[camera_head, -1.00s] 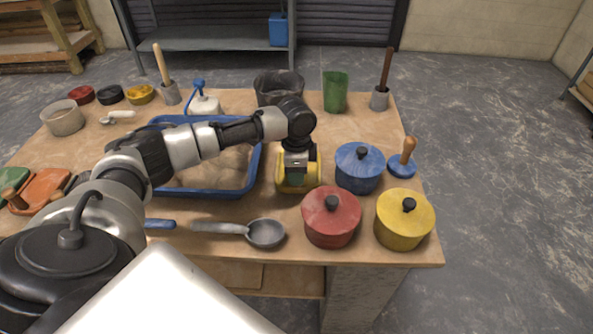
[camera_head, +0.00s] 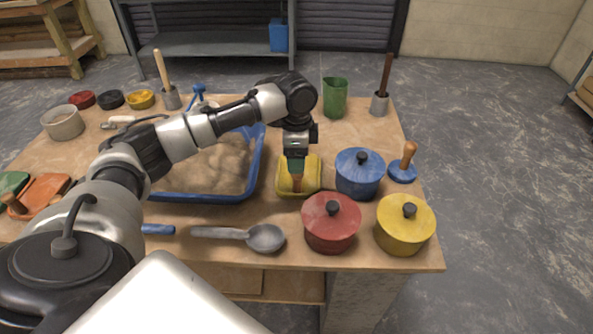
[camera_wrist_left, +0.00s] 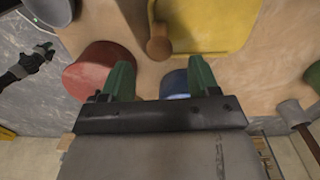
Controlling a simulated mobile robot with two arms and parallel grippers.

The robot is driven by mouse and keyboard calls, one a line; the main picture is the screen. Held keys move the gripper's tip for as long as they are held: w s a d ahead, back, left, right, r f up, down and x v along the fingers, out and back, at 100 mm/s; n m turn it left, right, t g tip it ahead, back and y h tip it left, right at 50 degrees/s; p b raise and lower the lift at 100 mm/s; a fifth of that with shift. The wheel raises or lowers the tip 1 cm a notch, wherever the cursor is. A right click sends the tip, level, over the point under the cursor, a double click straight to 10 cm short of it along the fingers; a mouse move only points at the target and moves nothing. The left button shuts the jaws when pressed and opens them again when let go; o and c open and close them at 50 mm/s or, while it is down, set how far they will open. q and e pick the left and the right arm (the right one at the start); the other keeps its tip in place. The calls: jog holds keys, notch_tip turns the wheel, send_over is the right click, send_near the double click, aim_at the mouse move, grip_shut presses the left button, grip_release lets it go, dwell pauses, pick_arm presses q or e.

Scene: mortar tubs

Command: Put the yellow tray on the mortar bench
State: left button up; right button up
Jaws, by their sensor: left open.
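The yellow tray (camera_head: 312,172) lies on the wooden bench (camera_head: 285,217), between the blue sand tray and the blue pot. It carries a wooden handle (camera_head: 297,182). In the left wrist view the yellow tray (camera_wrist_left: 215,28) shows at the top, with the handle (camera_wrist_left: 159,45) just beyond my fingertips. My left gripper (camera_head: 296,164) is above the tray, and its green fingers (camera_wrist_left: 160,72) are apart with nothing between them. A dark gripper with green tips, my right one (camera_wrist_left: 42,52), shows small at the left of the wrist view; its opening is unclear.
Blue (camera_head: 359,176), red (camera_head: 331,225) and yellow (camera_head: 404,226) lidded pots stand close on the right. A ladle (camera_head: 264,238) lies in front. The blue sand tray (camera_head: 254,170) is to the left. A green cup (camera_head: 334,98) stands behind.

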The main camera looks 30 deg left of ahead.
pick_arm(q)
notch_tip(320, 180, up, 5)
jog(key=shift+r, duration=0.1)
dwell(0.7)
